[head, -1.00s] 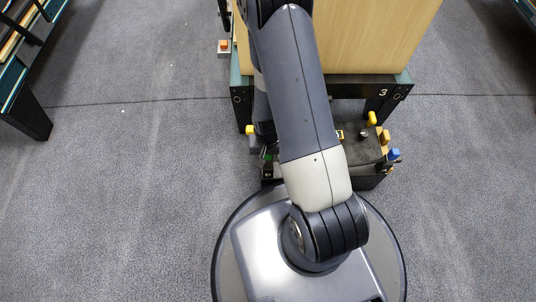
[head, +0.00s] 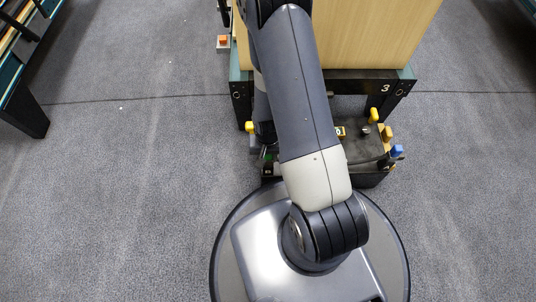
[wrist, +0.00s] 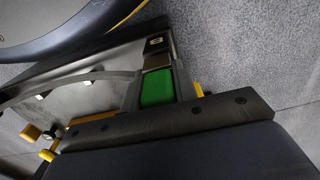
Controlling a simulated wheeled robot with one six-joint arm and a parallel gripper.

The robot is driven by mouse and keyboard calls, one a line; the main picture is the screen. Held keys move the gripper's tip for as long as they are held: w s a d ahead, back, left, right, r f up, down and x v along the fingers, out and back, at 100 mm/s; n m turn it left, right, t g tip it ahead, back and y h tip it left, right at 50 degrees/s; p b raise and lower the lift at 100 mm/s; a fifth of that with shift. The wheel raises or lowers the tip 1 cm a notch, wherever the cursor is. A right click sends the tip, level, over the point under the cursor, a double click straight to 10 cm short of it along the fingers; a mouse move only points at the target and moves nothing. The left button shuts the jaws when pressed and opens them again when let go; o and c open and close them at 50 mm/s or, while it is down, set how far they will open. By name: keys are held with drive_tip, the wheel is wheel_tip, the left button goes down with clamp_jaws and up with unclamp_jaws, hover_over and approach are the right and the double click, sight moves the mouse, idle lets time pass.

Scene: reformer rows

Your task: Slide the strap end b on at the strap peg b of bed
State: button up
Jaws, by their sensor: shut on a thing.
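In the wrist view my gripper (wrist: 156,72) reaches up from its dark bolted plate. It is shut on the strap end b, which I take to be the green block (wrist: 158,88) between the grey fingers. A grey strap (wrist: 70,80) curves from the left toward this block. A black tag (wrist: 155,43) with a pale letter, perhaps B, lies just past the fingertips. In the head view green (head: 268,157) shows low beside my arm, which hides most of the gripper. The bed (head: 320,82) stands behind. I cannot make out strap peg b for certain.
A dark tray (head: 370,178) stands between my base and the bed, with a yellow knob (head: 373,115), an orange knob (head: 387,133) and a blue knob (head: 397,151) at its right. Grey carpet lies clear on both sides. Another bed's frame (head: 22,105) stands at far left.

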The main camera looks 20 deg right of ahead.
drive_tip(key=shift+f+b, duration=0.3)
drive_tip(key=shift+f, duration=0.1)
drive_tip(key=o, duration=1.1)
wheel_tip(320, 180, up, 11)
drive_tip(key=p, duration=0.5)
drive_tip(key=shift+f, duration=0.15)
wheel_tip(320, 180, down, 11)
drive_tip(key=b, duration=0.4)
drive_tip(key=shift+r+b, duration=0.2)
drive_tip(key=shift+b, duration=0.2)
drive_tip(key=shift+r+p, duration=0.3)
drive_tip(key=shift+r, duration=0.05)
drive_tip(key=shift+f+b, duration=0.25)
drive_tip(key=shift+b, duration=0.05)
